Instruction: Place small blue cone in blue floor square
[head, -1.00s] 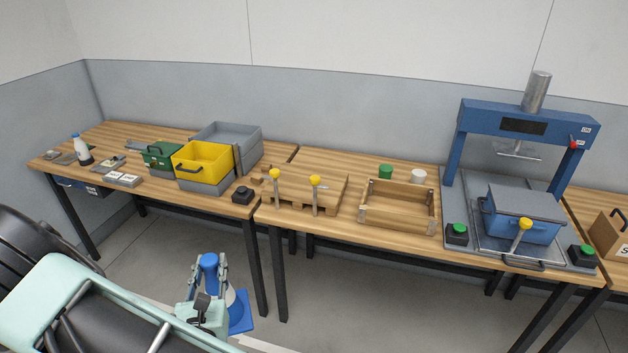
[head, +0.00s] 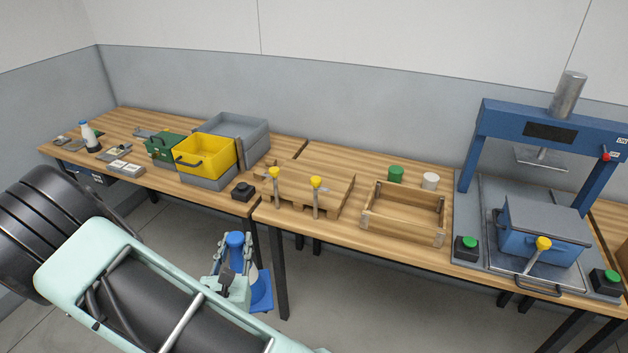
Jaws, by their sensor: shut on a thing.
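My arm hides part of the cone's lower body. I cannot tell whether its base touches the floor.
A long wooden workbench (head: 325,236) runs along the wall, with dark legs (head: 278,270) close to the cone. It carries a yellow bin (head: 205,150), a wooden crate (head: 402,226) and a blue press (head: 540,122). Grey floor (head: 345,285) shows below the bench.

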